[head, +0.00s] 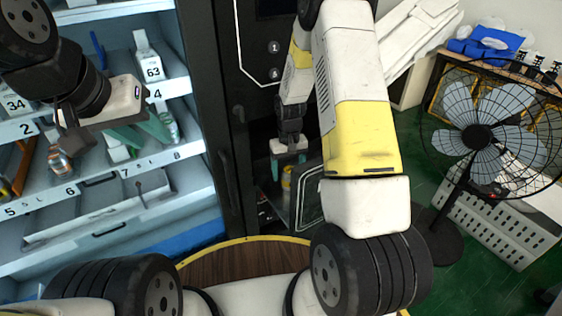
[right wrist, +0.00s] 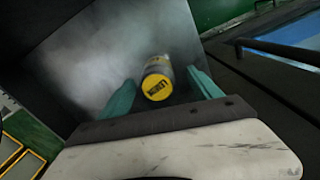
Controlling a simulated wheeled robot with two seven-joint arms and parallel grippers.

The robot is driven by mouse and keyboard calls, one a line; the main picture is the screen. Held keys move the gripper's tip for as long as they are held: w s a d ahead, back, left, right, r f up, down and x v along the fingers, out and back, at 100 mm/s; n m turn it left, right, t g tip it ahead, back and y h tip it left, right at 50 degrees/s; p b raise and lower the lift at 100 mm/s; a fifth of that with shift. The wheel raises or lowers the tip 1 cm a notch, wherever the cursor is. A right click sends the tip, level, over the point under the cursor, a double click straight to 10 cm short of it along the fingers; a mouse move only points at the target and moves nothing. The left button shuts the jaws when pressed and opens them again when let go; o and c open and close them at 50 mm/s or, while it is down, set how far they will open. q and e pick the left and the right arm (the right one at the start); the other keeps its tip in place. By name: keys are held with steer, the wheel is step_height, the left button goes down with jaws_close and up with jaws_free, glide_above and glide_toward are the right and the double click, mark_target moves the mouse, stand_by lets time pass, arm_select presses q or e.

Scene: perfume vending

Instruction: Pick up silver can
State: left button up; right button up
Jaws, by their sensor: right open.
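The silver can (right wrist: 158,82) has a yellow end with dark lettering and lies between the two teal fingers of my right gripper (right wrist: 163,92) in the right wrist view. The fingers are apart, with a gap visible on each side of the can. In the head view, my right gripper (head: 288,160) reaches down into the dark bay of the machine, and a bit of the yellow-ended can (head: 287,178) shows below it. My left gripper (head: 141,134) is in front of the shelves at the left, its teal fingers apart.
Numbered shelves (head: 188,88) with small bottles and boxes stand at the left. The dark bay has a grey metal inner surface (right wrist: 80,60) around the can. A black fan (head: 477,138) stands at the right on a green floor, beside a white perforated crate (head: 500,225).

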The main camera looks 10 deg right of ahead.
mark_target(289, 181)
steer(key=f, duration=0.5)
steer(key=shift+d, duration=0.2)
jaws_close()
